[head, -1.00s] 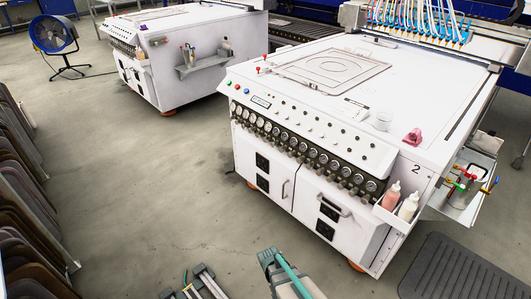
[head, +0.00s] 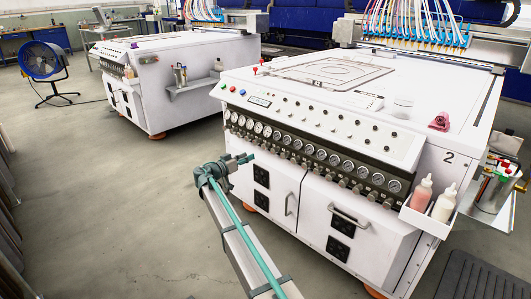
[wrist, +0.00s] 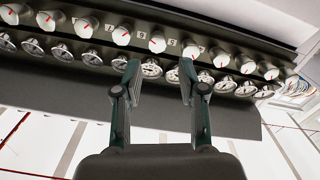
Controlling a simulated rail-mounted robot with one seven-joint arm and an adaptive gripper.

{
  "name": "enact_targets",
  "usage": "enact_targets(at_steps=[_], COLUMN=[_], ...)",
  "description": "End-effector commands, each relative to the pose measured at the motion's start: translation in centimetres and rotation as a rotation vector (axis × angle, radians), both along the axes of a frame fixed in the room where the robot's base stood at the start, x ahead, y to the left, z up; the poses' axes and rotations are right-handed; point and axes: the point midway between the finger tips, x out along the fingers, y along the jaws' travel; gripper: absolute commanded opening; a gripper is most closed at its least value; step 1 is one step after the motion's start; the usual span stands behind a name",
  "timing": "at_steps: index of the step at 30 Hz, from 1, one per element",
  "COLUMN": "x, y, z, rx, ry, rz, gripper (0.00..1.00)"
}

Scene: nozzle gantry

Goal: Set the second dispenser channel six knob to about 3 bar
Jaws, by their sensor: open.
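The second dispenser (head: 430,172), a white cabinet marked 2, has a dark front strip with a row of round gauges (head: 320,154) above a row of knobs (head: 317,168). In the wrist view the order is inverted: pale knobs (wrist: 122,35) with red marks lie above the gauges (wrist: 91,58). Small labels between knobs are too small to read surely, so I cannot tell which knob is six. My gripper (head: 242,160) is in front of the strip's left half. In the wrist view my gripper (wrist: 159,68) is open and empty, its fingers framing a gauge, with a knob (wrist: 157,42) just beyond.
A side tray (head: 425,222) holds a pink and a white bottle at the cabinet's right. Door handles (head: 350,217) jut from the front below the strip. Another white dispenser (head: 170,85) and a blue fan (head: 43,62) stand at left.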

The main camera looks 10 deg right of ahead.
Motion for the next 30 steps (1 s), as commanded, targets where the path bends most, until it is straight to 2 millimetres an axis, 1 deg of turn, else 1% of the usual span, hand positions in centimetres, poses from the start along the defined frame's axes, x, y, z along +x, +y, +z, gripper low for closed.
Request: enact_targets(at_steps=[1,4,8,11,24,27,30], x=[0.0,-0.1,0.1,0.7,4.9,5.6,6.1], y=[0.0,0.0,-0.3,-1.0,-6.7,-7.7,-8.2], z=[0.6,0.9,0.8,0.7,0.5,0.5,0.6], rx=[0.005,0.041,0.069,0.072,0.071,0.071,0.072], ry=[-0.055,-0.127,-0.159,-0.161,-0.158,-0.158,-0.158], rz=[0.001,0.002,0.000,-0.001,-0.001,-0.001,0.000], gripper=[0.41,0.41,0.41,0.41,0.41,0.41,0.41])
